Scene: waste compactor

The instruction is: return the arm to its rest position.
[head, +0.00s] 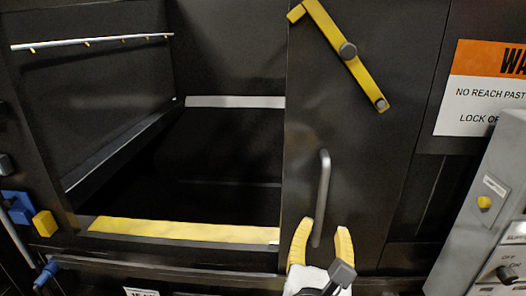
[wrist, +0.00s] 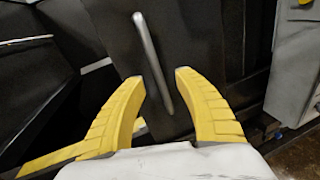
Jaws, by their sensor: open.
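My gripper (head: 320,238) is at the lower middle of the head view, in front of the dark door panel (head: 345,130). Its two yellow fingers are spread apart. The grey bar handle (head: 322,190) on the panel stands upright just beyond the fingers. In the wrist view my gripper (wrist: 160,85) is open, and the handle (wrist: 150,58) shows between and beyond the fingertips. I cannot tell whether a finger touches the handle. Nothing is held.
The compactor opening (head: 220,150) is left of the panel, with a yellow sill (head: 180,230). A yellow latch bar (head: 345,55) sits high on the panel. A grey control box (head: 485,220) stands at the right, below a warning sign (head: 490,92).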

